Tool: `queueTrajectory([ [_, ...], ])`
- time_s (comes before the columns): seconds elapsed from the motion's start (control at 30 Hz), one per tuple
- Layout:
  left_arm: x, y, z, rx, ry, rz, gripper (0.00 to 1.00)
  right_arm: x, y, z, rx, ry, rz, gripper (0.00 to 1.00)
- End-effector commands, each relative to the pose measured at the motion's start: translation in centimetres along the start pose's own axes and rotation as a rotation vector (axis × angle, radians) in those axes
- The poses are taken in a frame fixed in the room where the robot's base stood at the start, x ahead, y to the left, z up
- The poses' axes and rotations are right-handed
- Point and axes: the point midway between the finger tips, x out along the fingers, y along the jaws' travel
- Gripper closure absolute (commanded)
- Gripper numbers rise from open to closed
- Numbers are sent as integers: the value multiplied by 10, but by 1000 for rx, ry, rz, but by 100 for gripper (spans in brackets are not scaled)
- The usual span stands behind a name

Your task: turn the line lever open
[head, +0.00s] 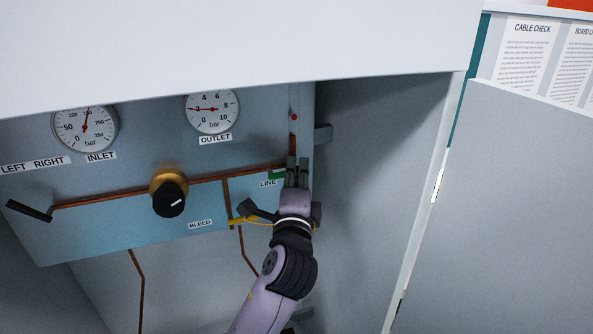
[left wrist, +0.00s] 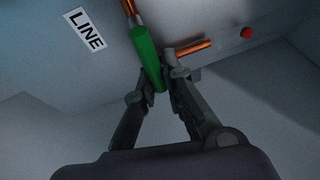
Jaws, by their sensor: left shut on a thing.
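The line lever is a green handle (head: 277,174) beside the LINE label on the panel in the head view. In the left wrist view the green handle (left wrist: 146,52) runs from near a copper pipe down to between my fingertips. My left gripper (head: 297,163) is at the panel's right side. In the left wrist view its fingers (left wrist: 158,86) are closed about the free end of the green handle. The fingers hide part of the handle and its pivot in the head view. My right gripper is not in view.
A yellow handle (head: 241,220) sits near the BLEED label, just left of my wrist. A black knob (head: 170,199), a black lever (head: 29,211) and two gauges are further left. The cabinet's side wall (head: 375,170) stands to the right. A white overhang (head: 230,45) covers the top.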

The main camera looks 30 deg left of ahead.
Motion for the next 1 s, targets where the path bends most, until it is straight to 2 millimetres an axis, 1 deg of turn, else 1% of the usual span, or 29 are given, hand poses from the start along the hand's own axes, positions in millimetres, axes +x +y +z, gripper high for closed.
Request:
queueTrajectory([
  [0.23, 0, 3, -2, 1, 3, 7, 100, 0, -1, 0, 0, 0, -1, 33],
  [0.27, 0, 3, -2, 1, 3, 7, 89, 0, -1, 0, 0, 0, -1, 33],
  [0.57, 0, 2, -1, -1, 2, 5, 69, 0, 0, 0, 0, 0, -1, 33],
  [0.77, 0, 2, 0, -1, 1, 3, 69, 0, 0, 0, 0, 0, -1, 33],
  [0.87, -1, 2, -1, -1, 1, 3, 69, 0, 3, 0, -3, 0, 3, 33],
  [1.0, -13, 2, -1, -2, 3, 5, 69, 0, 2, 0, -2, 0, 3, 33],
])
